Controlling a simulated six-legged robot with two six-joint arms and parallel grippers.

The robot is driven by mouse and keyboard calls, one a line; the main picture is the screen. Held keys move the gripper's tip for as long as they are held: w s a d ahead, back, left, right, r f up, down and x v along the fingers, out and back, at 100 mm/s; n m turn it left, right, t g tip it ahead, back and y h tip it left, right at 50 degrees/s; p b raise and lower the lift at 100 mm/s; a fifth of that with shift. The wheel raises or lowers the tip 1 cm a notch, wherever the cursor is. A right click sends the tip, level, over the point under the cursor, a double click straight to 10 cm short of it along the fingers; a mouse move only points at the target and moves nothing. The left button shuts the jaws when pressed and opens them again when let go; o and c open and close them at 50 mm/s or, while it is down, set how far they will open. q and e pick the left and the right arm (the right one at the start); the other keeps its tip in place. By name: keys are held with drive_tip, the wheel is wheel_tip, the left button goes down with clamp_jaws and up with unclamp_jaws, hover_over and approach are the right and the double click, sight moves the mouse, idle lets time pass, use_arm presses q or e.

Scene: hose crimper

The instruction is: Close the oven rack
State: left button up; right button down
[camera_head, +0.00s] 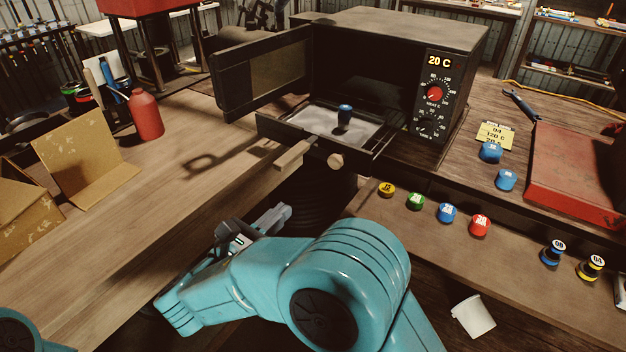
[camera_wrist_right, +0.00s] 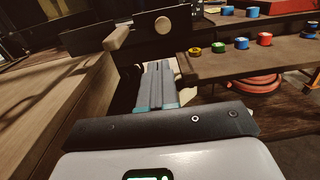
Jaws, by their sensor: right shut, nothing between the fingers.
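The black oven (camera_head: 400,32) stands on the bench with its door (camera_head: 265,75) swung open to the left. Its rack (camera_head: 318,129) is pulled out and carries a small blue-topped cylinder (camera_head: 344,116). A wooden handle (camera_head: 293,155) and a round wooden knob (camera_head: 335,160) are at the rack's front. They also show at the top of the right wrist view, as the handle (camera_wrist_right: 117,38) and the knob (camera_wrist_right: 162,25). My right gripper (camera_head: 284,212) is shut and empty, below and in front of the handle, apart from it. Its fingers (camera_wrist_right: 158,70) lie together in the wrist view. My left gripper is out of view.
A red bottle (camera_head: 146,116) and cardboard (camera_head: 85,160) are on the left bench. Several coloured caps, including a red one (camera_head: 480,225), line the right shelf. A red case (camera_head: 575,175) lies at right. A gap separates the benches below the rack.

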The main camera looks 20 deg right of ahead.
sight(331, 165)
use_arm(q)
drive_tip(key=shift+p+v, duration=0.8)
use_arm(e)
drive_tip(key=x, duration=1.4)
drive_tip(key=shift+r, duration=0.2)
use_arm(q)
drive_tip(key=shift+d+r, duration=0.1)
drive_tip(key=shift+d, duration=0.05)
use_arm(e)
drive_tip(key=shift+w+d, duration=0.1)
drive_tip(key=shift+d, duration=0.05)
